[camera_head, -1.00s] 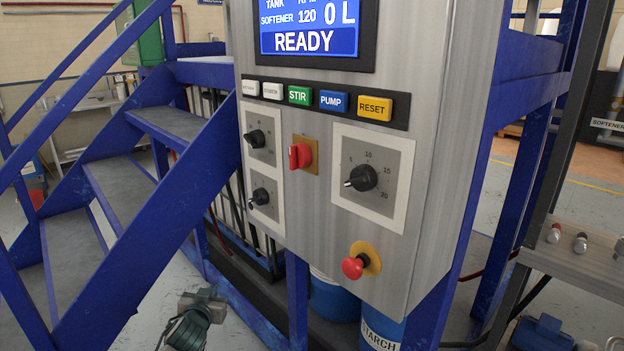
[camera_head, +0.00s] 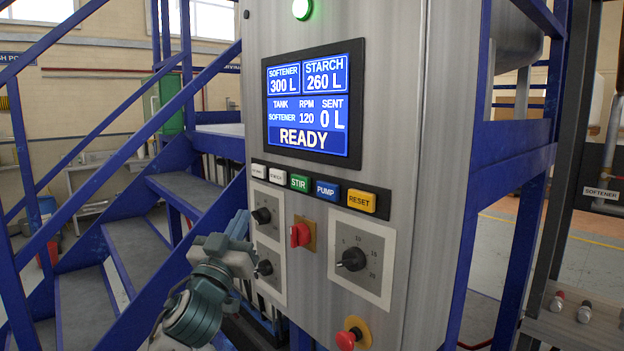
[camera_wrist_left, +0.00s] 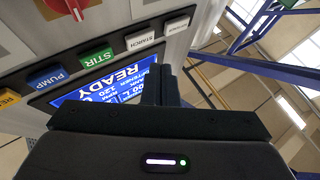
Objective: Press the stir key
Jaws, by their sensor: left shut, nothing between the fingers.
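The green stir key (camera_head: 300,183) is in the middle of a row of keys on the grey control panel, under the screen. It also shows in the left wrist view (camera_wrist_left: 96,58), left of the fingers and upside down. My left gripper (camera_head: 240,222) is in front of the panel's left edge, below and left of the stir key and apart from it. In the left wrist view its two fingers (camera_wrist_left: 160,82) are together with nothing between them. My right gripper is in neither view.
The white starch key (camera_wrist_left: 146,37) and blue pump key (camera_head: 326,190) flank the stir key; the yellow reset key (camera_head: 361,200) is at the row's right end. Black knobs, a red switch (camera_head: 300,235) and a red stop button (camera_head: 347,338) sit below. Blue stairs (camera_head: 130,240) stand left.

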